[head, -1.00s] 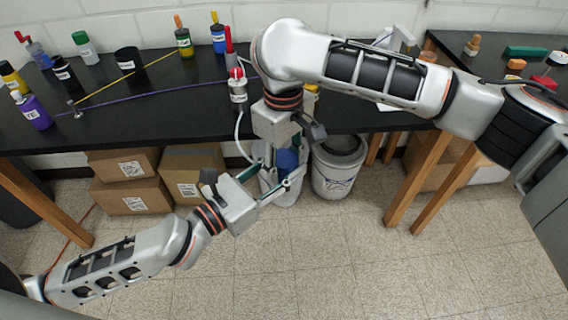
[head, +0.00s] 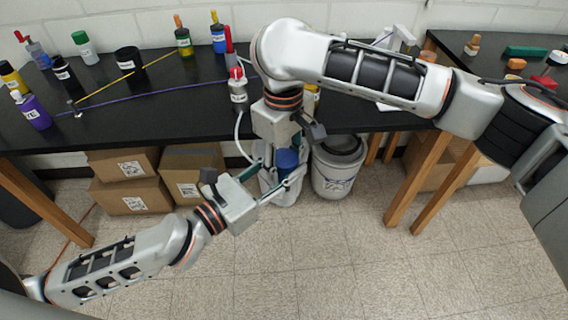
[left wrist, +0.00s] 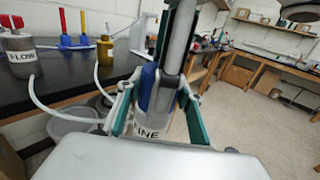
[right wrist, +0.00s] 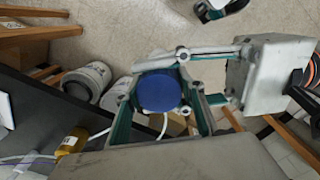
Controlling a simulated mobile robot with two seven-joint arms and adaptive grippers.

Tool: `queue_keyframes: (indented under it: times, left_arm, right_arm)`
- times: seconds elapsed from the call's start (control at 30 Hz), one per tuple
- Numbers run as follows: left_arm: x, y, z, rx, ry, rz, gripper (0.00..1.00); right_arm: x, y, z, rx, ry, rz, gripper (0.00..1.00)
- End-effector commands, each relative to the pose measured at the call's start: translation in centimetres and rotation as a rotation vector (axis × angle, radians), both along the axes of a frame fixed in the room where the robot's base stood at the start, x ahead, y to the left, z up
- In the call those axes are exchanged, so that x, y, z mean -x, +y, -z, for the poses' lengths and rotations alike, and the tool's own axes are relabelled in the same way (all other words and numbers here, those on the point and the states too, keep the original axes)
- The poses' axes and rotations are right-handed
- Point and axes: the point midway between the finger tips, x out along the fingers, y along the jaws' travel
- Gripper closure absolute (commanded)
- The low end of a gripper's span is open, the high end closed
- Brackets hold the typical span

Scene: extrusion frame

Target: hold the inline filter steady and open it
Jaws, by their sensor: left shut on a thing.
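The inline filter has a blue cap (head: 287,160) and a white body (left wrist: 152,112) with dark lettering ending in "INE". It hangs upright in front of the bench edge. In the right wrist view the cap (right wrist: 160,91) is seen from above as a round blue disc. My left gripper (head: 284,182) comes in from the side and is shut on the filter's body. My right gripper (head: 286,152) points down from above, one finger on each side of the cap. Whether its fingers touch the cap is not clear. The filter's lower part is partly hidden by the fingers.
The black bench (head: 180,108) holds bottles and a white-hosed flow unit (head: 238,88) close to my right wrist. A white bucket (head: 338,175) stands just right of the filter; cardboard boxes (head: 192,172) stand left. The front floor is clear.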

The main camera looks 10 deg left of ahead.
Motion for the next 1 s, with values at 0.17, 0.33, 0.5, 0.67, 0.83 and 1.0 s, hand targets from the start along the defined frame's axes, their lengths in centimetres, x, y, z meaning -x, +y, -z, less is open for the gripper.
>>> queue_keyframes:
  times: [0.17, 0.33, 0.5, 0.67, 0.83, 1.0]
  left_arm:
    - [0.3, -0.4, -0.2, 0.007, -0.001, 0.010, 1.00]
    - [0.2, -0.3, -0.2, 0.005, -0.001, 0.007, 1.00]
    - [0.1, -0.2, -0.1, 0.003, -0.001, 0.004, 1.00]
    - [0.1, -0.1, -0.1, 0.002, -0.001, 0.003, 1.00]
    - [0.1, -0.1, -0.1, 0.002, -0.001, 0.003, 1.00]
    - [0.1, -0.1, -0.1, 0.001, -0.002, 0.002, 1.00]
  right_arm:
    - [0.5, 0.6, -0.2, -0.014, 0.008, -0.004, 0.45]
    - [0.3, 0.4, -0.1, -0.010, 0.005, -0.002, 0.45]
    - [0.1, 0.3, -0.9, -0.007, 0.000, 0.000, 0.45]
    - [0.0, 0.2, -3.0, -0.006, -0.003, 0.000, 0.45]
    - [0.1, 0.2, -4.4, -0.006, 0.001, 0.001, 0.45]
    - [0.1, 0.1, -5.0, -0.005, 0.002, 0.039, 0.47]
